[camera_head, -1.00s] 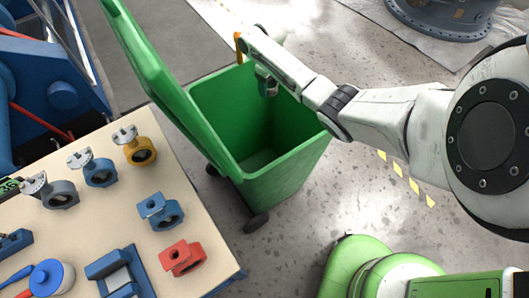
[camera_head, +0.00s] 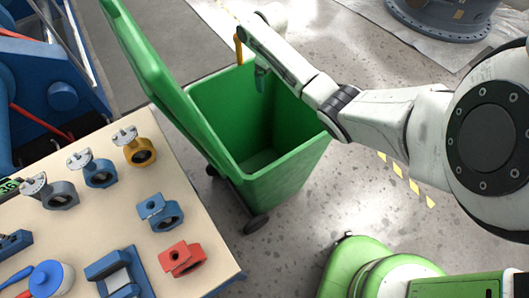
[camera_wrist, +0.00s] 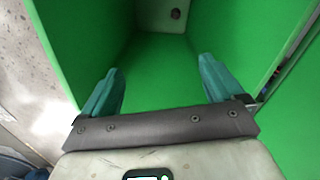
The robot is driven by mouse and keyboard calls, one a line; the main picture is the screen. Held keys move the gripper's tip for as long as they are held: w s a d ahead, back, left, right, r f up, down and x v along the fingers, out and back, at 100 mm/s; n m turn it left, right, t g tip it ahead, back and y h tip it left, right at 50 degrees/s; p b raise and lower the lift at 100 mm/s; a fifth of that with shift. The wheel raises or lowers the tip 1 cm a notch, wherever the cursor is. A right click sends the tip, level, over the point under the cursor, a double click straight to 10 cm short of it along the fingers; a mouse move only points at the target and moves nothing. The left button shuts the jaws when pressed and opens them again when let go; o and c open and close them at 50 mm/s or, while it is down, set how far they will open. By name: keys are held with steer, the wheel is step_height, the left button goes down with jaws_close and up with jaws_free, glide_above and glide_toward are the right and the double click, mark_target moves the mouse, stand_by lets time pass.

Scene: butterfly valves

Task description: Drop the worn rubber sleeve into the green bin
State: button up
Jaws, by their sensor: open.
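The green bin (camera_head: 285,175) stands on the floor beyond the table, with its lid swung open on the left side. My gripper (camera_head: 260,80) is over the bin's mouth, its teal fingers pointing down into it. In the wrist view my gripper (camera_wrist: 160,66) is open, its fingers wide apart with nothing between them. The bin's green inner walls (camera_wrist: 85,40) fill most of that view. I cannot make out the worn rubber sleeve in the bin; part of the bin's inside is hidden in the head view. A small dark round spot shows on a pale patch at the top of the wrist view; I cannot tell what it is.
A table (camera_head: 110,215) at the left holds several valve bodies, among them a yellow one (camera_head: 140,152), a blue one (camera_head: 160,213) and a red one (camera_head: 182,259). Blue machinery stands behind it. Speckled floor right of the bin is clear.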

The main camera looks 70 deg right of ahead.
step_height(320, 180, up, 7)
stand_by(0.3)
stand_by(0.5)
